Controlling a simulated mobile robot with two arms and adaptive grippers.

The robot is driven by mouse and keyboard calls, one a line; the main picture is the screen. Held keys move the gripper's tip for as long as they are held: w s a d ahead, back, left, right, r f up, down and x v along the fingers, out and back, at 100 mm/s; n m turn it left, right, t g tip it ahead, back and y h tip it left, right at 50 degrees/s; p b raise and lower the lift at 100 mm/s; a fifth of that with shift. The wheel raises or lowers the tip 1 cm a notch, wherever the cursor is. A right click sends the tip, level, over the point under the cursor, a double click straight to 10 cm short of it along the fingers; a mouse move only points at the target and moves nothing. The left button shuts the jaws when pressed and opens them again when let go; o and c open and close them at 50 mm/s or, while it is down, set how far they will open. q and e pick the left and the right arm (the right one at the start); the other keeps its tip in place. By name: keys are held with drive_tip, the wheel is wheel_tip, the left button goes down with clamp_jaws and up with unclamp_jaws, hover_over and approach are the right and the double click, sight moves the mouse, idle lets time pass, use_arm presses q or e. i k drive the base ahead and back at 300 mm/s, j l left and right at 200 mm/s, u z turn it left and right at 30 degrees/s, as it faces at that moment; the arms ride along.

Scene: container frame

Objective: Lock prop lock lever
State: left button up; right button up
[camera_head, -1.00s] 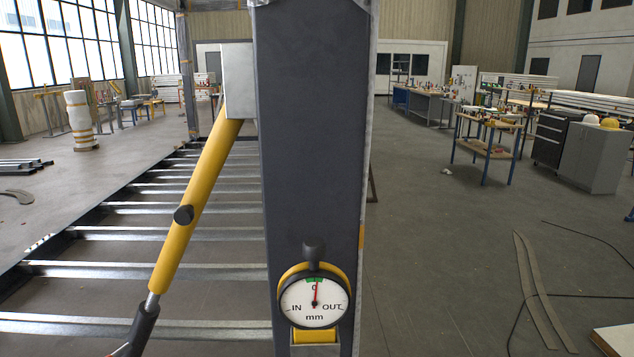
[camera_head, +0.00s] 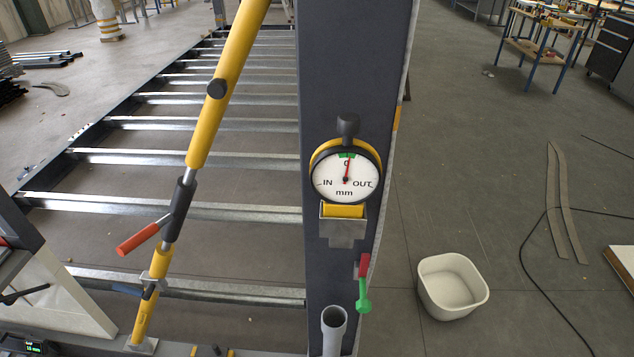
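A yellow prop (camera_head: 205,130) leans diagonally beside the dark steel column (camera_head: 330,230) in the head view, its foot near the lower left. A black collar (camera_head: 180,208) sits on its lower half. Further down, a small blue lever (camera_head: 127,290) sits by a metal clamp on the prop. I cannot tell which is the lock lever, or whether either is locked. A dial gauge (camera_head: 345,180) on the column has its red needle near 0, in the green zone. Neither gripper shows.
A red-and-green handle (camera_head: 363,285) hangs on the column's right side, above a grey open tube (camera_head: 334,325). A white bin (camera_head: 452,285) stands on the floor to the right. Steel floor beams (camera_head: 190,210) lie behind the prop. A white panel (camera_head: 65,295) stands lower left.

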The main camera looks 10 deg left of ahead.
sight(145, 295)
drive_tip(key=k+l+u, duration=0.1)
drive_tip(key=u, duration=1.45)
